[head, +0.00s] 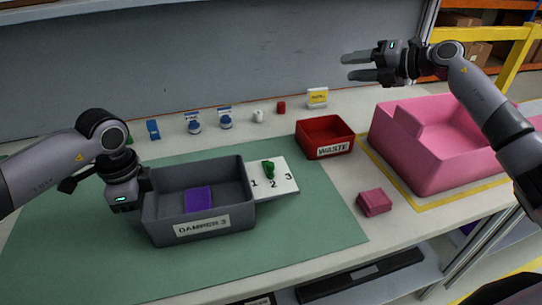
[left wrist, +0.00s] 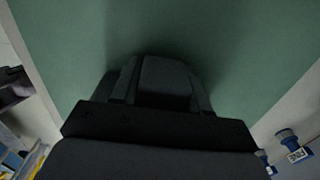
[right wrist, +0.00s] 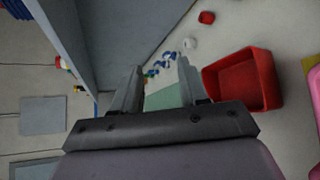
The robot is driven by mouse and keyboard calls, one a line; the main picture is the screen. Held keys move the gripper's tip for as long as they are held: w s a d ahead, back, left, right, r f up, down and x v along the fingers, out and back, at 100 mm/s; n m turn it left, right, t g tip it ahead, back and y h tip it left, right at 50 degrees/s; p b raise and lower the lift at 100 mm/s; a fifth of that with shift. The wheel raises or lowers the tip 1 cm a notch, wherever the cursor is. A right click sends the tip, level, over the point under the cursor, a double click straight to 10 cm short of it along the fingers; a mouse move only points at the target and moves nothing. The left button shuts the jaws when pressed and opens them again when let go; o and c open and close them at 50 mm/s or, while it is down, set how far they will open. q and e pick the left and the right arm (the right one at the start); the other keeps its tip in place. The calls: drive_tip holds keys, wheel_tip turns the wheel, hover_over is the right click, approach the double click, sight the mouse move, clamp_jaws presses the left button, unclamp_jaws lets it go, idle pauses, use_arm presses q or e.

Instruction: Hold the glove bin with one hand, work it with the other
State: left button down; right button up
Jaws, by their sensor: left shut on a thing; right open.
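A grey bin (head: 240,207) labelled "DAMPER 3" stands on the green mat, with a purple block (head: 198,199) inside. A white plate (head: 285,182) marked 1, 2, 3 sits against the bin's right side and carries a green knob (head: 268,169) near the 2. My left gripper (head: 143,190) is at the bin's left wall, shut on it; the fingertips are largely hidden. In the left wrist view, dark gripper parts hide the grip. My right gripper (head: 350,67) is open and empty, raised above the back right of the table, away from the bin.
A red "WASTE" bin (head: 325,153) stands right of the plate. A large pink bin (head: 420,172) is at the right, with a pink block (head: 374,202) in front. Small bottles and items (head: 225,122) line the back. The mat (head: 310,235) is clear at front right.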

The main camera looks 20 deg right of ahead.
drive_tip(key=a+r+n+g+y, duration=0.1)
drive_tip(key=a+n+g, duration=0.2)
drive_tip(key=a, duration=0.7)
drive_tip(key=n+g+h, duration=0.7)
drive_tip(key=g+h, duration=0.1)
drive_tip(key=h, duration=0.2)
approach(271, 164)
wheel_tip(271, 164, down, 8)
drive_tip(key=shift+w+d+f, duration=0.15)
drive_tip(key=shift+f, duration=0.05)
clamp_jaws()
